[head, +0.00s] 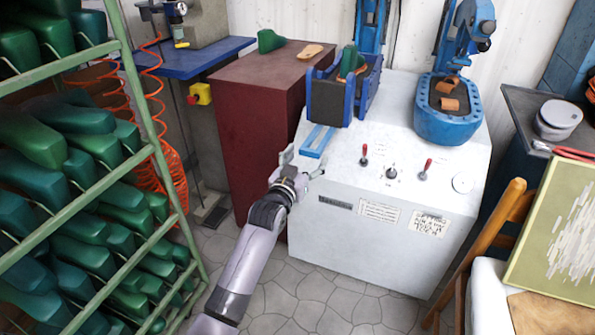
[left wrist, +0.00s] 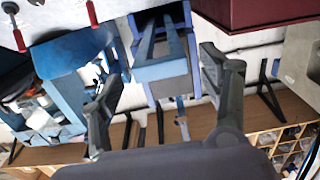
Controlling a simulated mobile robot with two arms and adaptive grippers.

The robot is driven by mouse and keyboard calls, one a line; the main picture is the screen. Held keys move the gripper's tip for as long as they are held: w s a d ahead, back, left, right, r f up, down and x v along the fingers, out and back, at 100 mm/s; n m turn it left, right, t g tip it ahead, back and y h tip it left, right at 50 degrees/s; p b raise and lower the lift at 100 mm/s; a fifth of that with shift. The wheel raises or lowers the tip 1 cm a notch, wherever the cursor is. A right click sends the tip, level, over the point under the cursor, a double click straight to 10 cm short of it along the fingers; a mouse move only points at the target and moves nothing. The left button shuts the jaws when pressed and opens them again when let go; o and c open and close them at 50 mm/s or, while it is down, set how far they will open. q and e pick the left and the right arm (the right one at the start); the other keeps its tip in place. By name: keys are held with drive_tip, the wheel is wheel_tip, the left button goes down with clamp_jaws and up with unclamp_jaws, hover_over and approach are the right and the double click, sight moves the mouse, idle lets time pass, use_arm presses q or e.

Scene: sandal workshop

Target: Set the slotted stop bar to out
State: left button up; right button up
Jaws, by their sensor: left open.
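The slotted stop bar (head: 316,141) is a flat light-blue bar with a long slot. It lies on top of the white machine, at its left edge, in front of the dark blue-sided press block. In the left wrist view the slotted bar (left wrist: 161,72) shows between and beyond my fingers, its end towards me. My left gripper (head: 302,166) is open and empty, just in front of the bar's near end and apart from it as far as I can see. In the left wrist view its fingers (left wrist: 158,90) are spread wide. My right gripper is not in view.
The white machine (head: 400,205) carries red-handled levers (head: 364,154) and a knob (head: 391,173). A blue press (head: 449,118) stands at the right. A maroon cabinet (head: 252,110) stands left of the machine. A green rack of lasts (head: 95,190) fills the left; a wooden chair (head: 497,235) stands right.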

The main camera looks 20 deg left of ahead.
use_arm(q)
drive_tip(key=s, duration=1.1)
drive_tip(key=shift+a, duration=0.25)
drive_tip(key=shift+w, duration=0.1)
drive_tip(key=s+d+f+g, duration=0.1)
drive_tip(key=s+f+g, duration=0.2)
drive_tip(key=f, duration=0.6)
drive_tip(key=s+d+f+g, duration=0.1)
drive_tip(key=s+f+g, duration=0.15)
drive_tip(key=f, duration=0.55)
drive_tip(key=s+f+m+g, duration=0.1)
drive_tip(key=s+f+g, duration=0.5)
drive_tip(key=s+f, duration=1.1)
drive_tip(key=s+a+f+g+p, duration=0.1)
drive_tip(key=s+f+p, duration=0.2)
drive_tip(key=s, duration=0.6)
drive_tip(key=s+f+g+p, duration=0.2)
drive_tip(key=s+f+p, duration=0.1)
drive_tip(key=s+p, duration=0.5)
drive_tip(key=s+a+f+m+g+p, duration=0.1)
drive_tip(key=s+f+p, duration=0.3)
drive_tip(key=s, duration=0.8)
drive_tip(key=shift+s+a+g+y+p, duration=0.25)
drive_tip(key=shift+a+g+y+p, duration=0.05)
drive_tip(key=shift+g+p, duration=0.4)
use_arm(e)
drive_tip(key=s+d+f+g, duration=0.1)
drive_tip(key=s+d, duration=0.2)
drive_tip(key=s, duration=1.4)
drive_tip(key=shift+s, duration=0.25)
